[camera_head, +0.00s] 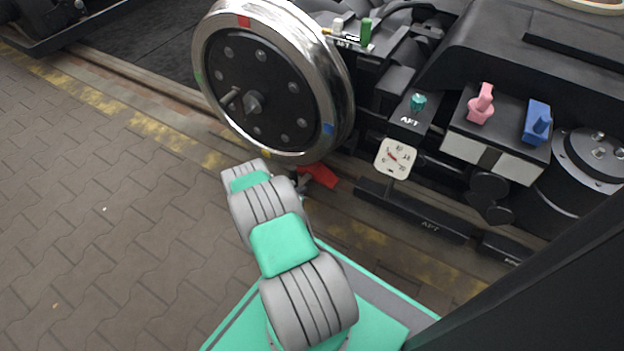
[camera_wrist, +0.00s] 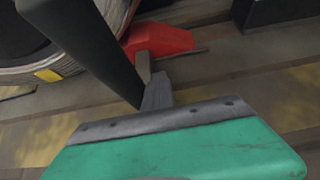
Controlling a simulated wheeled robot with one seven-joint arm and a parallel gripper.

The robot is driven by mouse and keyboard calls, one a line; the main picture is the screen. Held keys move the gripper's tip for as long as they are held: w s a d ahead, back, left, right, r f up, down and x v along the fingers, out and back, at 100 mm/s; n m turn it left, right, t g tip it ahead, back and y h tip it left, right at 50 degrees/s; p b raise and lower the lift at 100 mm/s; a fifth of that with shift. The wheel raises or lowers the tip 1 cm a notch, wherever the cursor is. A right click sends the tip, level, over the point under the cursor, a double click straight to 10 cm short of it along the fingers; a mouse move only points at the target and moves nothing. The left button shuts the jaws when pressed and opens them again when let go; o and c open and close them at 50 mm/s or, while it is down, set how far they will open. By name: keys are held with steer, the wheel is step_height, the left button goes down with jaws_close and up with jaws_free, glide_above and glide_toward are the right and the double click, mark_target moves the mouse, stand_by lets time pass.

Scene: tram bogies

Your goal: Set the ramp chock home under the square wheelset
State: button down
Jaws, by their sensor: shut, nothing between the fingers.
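The red ramp chock (camera_head: 319,177) lies low beside the bottom right of the large steel wheel (camera_head: 275,80). In the wrist view the chock (camera_wrist: 160,40) is at the top centre, close against the wheel's rim (camera_wrist: 50,70); I cannot tell if they touch. The wheel has a black bolted face with red, blue, yellow and green marks around it. My gripper (camera_head: 302,183) is at the near side of the chock, low by the rail. In the wrist view my gripper (camera_wrist: 148,78) is shut and empty, its tips just short of the chock or touching it.
A dark bar marked AFT (camera_head: 415,208) lies right of the chock. A round-scaled gauge (camera_head: 395,158) and a box with pink (camera_head: 481,105) and blue (camera_head: 537,122) handles stand above it. Paving at the left (camera_head: 90,200) is clear.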

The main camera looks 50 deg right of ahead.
steer(key=shift+w+a, duration=0.1)
steer(key=shift+w, duration=1)
steer(key=shift+s+d+p, duration=0.15)
steer(key=shift+s+p, duration=0.25)
steer(key=shift+s, duration=1.25)
steer(key=shift+s+d+p, duration=0.15)
steer(key=shift+s+p, duration=0.2)
steer(key=shift+s, duration=1.3)
steer(key=p+v, duration=0.3)
steer(key=v, duration=0.4)
steer(key=shift+a+p, duration=0.2)
steer(key=shift+p, duration=0.2)
steer(key=shift+a, duration=0.4)
